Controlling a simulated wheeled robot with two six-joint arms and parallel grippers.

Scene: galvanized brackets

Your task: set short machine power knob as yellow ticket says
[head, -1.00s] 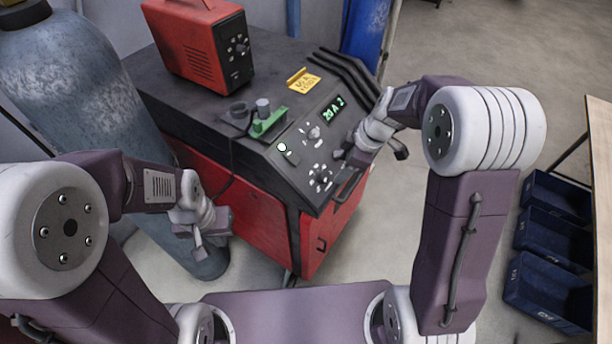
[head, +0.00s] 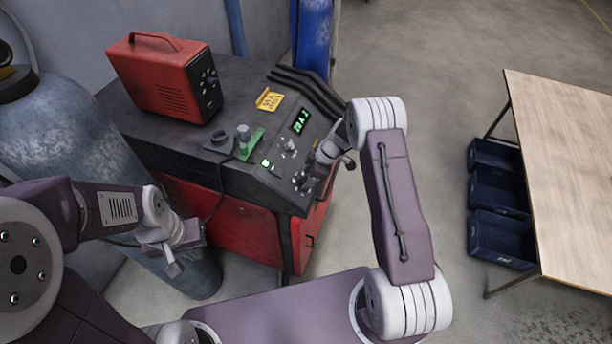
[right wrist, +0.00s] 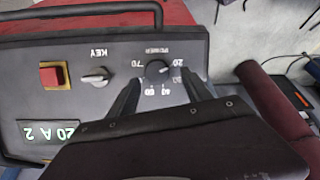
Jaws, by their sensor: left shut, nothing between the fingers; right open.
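The machine (head: 258,190), red below with a dark top, has a slanted control panel. The right wrist view shows a black power knob (right wrist: 157,70) with white numbers around it, a grey key switch (right wrist: 96,76) and a red button (right wrist: 52,75). The knob's pointer is hard to read. My right gripper (right wrist: 162,82) is open, one finger on each side below the knob in that picture; contact cannot be told. In the head view, the right gripper (head: 314,180) is at the panel's right side. My left gripper (head: 174,266) is shut and empty. The yellow ticket (head: 269,99) has illegible writing.
A smaller red box with knobs (head: 160,80) and a green part (head: 250,148) sit on the machine's top. A green display (head: 300,120) is lit. A gas cylinder (head: 80,140) stands left. Blue bins (head: 497,240) and a wooden table (head: 570,150) are right.

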